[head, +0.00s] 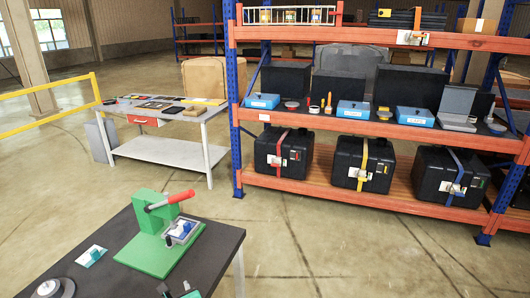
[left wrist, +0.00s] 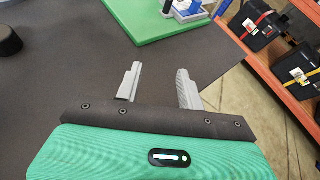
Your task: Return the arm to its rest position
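My left gripper (head: 177,289) shows only in part at the bottom edge of the head view, over the dark table (head: 222,262). In the left wrist view its two grey fingers (left wrist: 160,85) are apart with nothing between them, above the bare dark tabletop. The green press (head: 153,228) with a red handle stands ahead of the gripper on that table. Its green base shows at the top of the left wrist view (left wrist: 150,20), apart from the fingers. My right gripper is in neither view.
A small white and teal piece (head: 92,255) and a grey round thing (head: 52,289) lie on the table's left. An orange and blue shelf rack (head: 375,128) with black cases stands behind right. A workbench (head: 160,151) stands behind left. Open floor lies between.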

